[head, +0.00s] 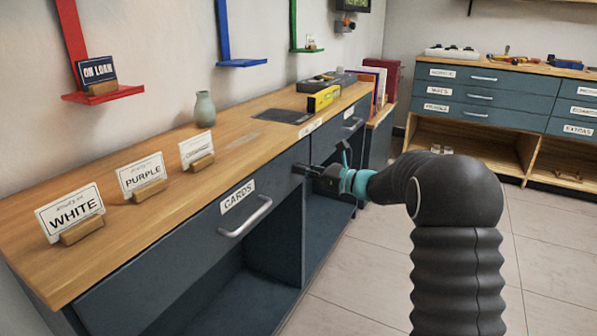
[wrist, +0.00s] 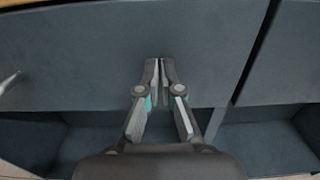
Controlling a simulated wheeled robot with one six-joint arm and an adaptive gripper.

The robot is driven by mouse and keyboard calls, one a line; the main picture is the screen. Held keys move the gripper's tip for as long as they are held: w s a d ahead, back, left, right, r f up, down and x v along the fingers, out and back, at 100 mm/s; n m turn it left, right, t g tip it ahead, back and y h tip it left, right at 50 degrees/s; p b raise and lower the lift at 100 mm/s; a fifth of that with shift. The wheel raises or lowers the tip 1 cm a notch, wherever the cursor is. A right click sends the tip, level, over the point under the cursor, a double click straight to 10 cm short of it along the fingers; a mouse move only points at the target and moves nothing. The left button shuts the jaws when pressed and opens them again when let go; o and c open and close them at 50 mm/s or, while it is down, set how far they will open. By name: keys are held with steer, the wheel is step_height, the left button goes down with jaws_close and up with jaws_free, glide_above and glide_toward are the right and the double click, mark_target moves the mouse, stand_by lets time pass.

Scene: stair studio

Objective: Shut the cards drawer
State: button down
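The cards drawer (head: 190,249) is a dark blue-grey front under the wooden counter, with a white CARDS label (head: 237,195) and a metal bar handle (head: 246,217). It looks about flush with the cabinet; any small gap cannot be told. My gripper (head: 302,171) is at the right end of the drawer front, right of the handle. In the wrist view my gripper (wrist: 160,66) has its fingertips together, with nothing between them, against or just before the plain drawer front (wrist: 80,55). Contact cannot be told for certain. The handle's end (wrist: 8,81) shows at the left edge.
Open compartments (wrist: 265,148) lie below the drawer. The counter (head: 125,206) holds signs reading WHITE (head: 72,212) and PURPLE (head: 141,176), a vase (head: 204,109) and a yellow level (head: 323,98). Another drawer unit (head: 490,95) stands at the back right. The tiled floor (head: 345,270) is clear.

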steer(key=shift+a, duration=0.25)
steer(key=shift+d, duration=0.1)
